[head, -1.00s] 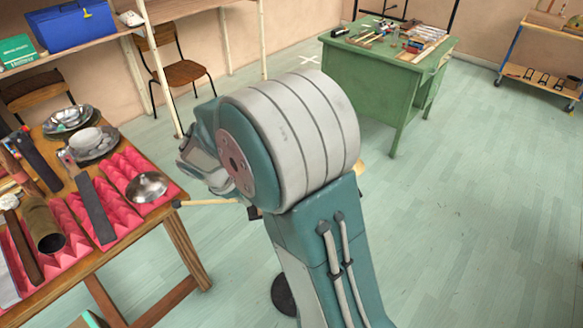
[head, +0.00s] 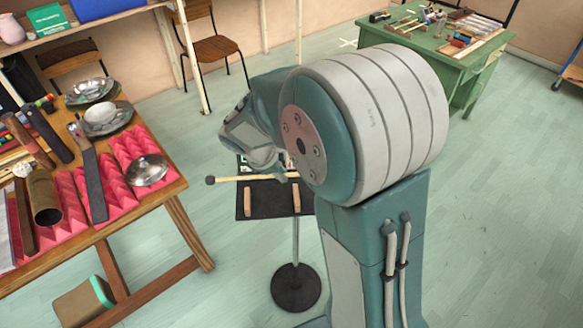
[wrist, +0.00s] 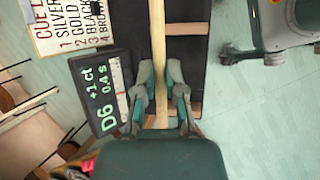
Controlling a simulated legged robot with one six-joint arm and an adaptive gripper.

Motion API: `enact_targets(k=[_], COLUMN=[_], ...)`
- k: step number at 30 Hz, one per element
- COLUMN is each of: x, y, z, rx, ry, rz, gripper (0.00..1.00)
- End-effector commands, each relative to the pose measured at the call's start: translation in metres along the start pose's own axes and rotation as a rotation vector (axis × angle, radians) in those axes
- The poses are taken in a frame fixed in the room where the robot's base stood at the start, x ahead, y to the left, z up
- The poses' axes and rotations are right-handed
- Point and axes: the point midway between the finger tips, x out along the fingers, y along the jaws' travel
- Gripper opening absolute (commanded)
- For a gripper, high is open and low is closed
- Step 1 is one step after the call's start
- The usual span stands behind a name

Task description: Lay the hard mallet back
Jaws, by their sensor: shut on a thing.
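My gripper (wrist: 161,80) is shut on the pale wooden handle of the hard mallet (wrist: 159,45). In the head view the mallet (head: 240,179) lies roughly level, with its small dark head to the left. The mallet's head is out of sight in the wrist view. Behind the mallet is a black stand tray (head: 262,207) with two wooden bars (head: 247,203). In the wrist view the handle passes in front of the tray (wrist: 187,70), crosswise to its bars (wrist: 186,29). Whether the handle touches the bars cannot be told. My arm hides part of the gripper in the head view.
A display reading D6 (wrist: 104,95) and a cue card (wrist: 72,25) sit left of the tray. The stand has a round base (head: 296,288). A wooden table (head: 172,188) with pink foam, pans and tubes stands left. A green desk (head: 440,62) stands behind.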

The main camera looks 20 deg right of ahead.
Motion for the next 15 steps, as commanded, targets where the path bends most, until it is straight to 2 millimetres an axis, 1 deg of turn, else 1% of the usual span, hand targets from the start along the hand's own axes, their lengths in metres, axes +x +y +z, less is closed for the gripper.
enact_targets(k=[3,7,12,15], x=[-0.001,0.003,0.016,0.025], y=[0.0,0.001,0.0,-0.002], z=[-0.001,0.004,0.005,0.001], rx=[-0.002,-0.001,0.0,-0.002], ry=[0.0,0.005,0.01,0.01], rz=[0.001,-0.005,-0.009,-0.008], gripper=[0.0,0.0,0.0,0.0])
